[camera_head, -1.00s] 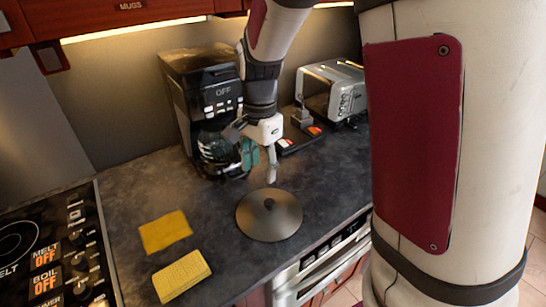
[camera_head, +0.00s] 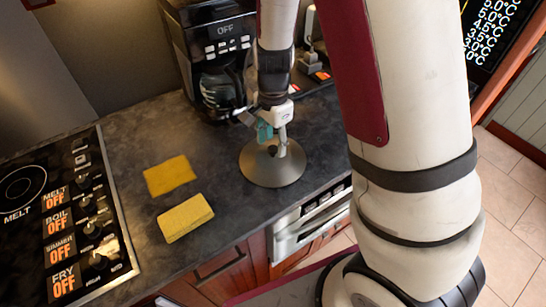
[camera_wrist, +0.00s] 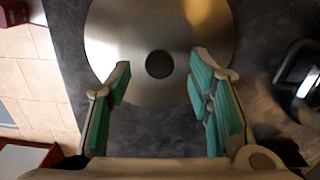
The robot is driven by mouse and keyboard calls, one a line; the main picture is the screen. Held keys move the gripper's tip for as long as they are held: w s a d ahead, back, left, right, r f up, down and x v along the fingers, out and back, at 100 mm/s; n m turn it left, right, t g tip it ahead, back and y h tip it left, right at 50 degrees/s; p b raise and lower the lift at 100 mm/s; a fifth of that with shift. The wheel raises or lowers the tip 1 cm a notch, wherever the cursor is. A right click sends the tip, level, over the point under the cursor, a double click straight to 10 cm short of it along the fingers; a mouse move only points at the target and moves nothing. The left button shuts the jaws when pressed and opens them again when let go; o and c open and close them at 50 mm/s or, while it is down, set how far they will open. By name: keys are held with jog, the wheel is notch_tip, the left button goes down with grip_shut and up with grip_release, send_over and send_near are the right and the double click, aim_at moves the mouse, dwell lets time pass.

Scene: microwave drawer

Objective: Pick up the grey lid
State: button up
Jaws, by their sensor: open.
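The grey lid (camera_head: 272,168) is a round metal disc lying flat on the dark counter in the head view. In the wrist view the lid (camera_wrist: 125,75) fills the upper middle, with a dark round knob (camera_wrist: 159,64) at its centre. My gripper (camera_head: 277,140) is over the lid in the head view, pointing down. In the wrist view my gripper (camera_wrist: 160,75) is open and empty, its green-padded fingers on either side below the knob. The knob appears between and just beyond the fingertips. The height gap between fingers and lid is hard to tell.
A coffee maker (camera_head: 212,55) stands behind the lid. Yellow sponge-like pads (camera_head: 186,218) and (camera_head: 169,175) lie to its left, beside the stove (camera_head: 65,215). The counter's front edge is close to the lid, above a drawer-like appliance (camera_head: 310,222).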

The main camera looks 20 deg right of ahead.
aim_at(273, 154)
jog(key=shift+f, duration=1.45)
jog(key=shift+c, duration=0.4)
grip_shut()
